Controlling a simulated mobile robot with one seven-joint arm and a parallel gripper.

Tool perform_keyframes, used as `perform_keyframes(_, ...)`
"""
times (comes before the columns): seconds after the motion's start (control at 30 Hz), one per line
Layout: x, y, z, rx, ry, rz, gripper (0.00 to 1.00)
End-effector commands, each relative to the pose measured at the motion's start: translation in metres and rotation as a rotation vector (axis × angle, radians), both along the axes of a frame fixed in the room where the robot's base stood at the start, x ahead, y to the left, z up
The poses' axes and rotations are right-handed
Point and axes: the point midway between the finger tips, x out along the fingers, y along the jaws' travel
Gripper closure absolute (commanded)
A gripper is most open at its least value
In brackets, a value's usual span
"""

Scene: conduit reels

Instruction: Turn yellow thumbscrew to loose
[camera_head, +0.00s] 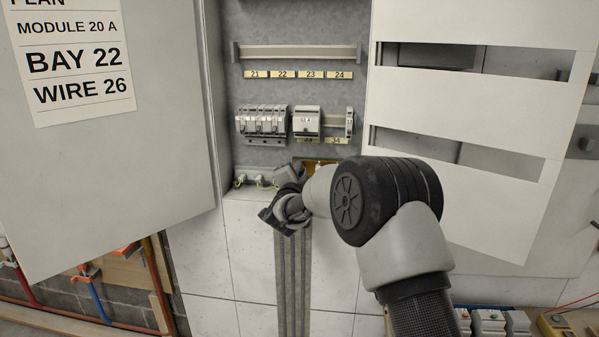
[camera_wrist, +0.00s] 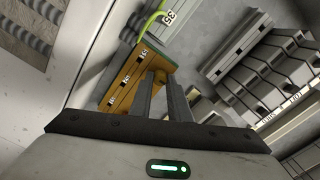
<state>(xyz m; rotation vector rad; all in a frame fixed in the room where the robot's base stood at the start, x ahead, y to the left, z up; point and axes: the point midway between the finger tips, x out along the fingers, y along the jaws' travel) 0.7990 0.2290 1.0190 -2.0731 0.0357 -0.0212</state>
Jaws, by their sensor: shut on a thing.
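An orange-yellow block (camera_wrist: 140,75) with small white labels is at the upper left of the wrist view. In the head view only its top edge (camera_head: 315,162) shows, behind my arm. My gripper (camera_wrist: 162,78) reaches its two grey fingers to the right part of this block. The fingers are a small gap apart and closed on a small part at the block's face. I cannot make out the yellow thumbscrew itself; the fingers hide the held part, and its turned position cannot be seen.
The open cabinet holds grey modules (camera_head: 262,121) on a rail above the block, with a white module (camera_head: 307,121) beside them. A green-yellow wire (camera_wrist: 151,20) runs close to the block.

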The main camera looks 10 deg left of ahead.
Motion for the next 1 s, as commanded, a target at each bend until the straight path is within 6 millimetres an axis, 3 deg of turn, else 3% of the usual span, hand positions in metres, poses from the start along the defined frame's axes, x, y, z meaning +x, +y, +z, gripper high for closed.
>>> perform_keyframes(0.3,0.000,0.000,-0.001,-0.003,0.001,0.000,1.00)
perform_keyframes(0.33,0.000,0.000,-0.001,-0.003,0.001,0.000,0.82)
perform_keyframes(0.43,0.000,0.000,-0.001,-0.002,0.001,0.000,0.65)
perform_keyframes(0.77,-0.002,0.000,0.000,-0.001,0.001,0.001,0.65)
perform_keyframes(0.87,-0.010,0.001,0.001,-0.002,0.001,0.002,0.65)
perform_keyframes(1.0,-0.035,0.002,0.001,-0.003,0.002,0.003,0.65)
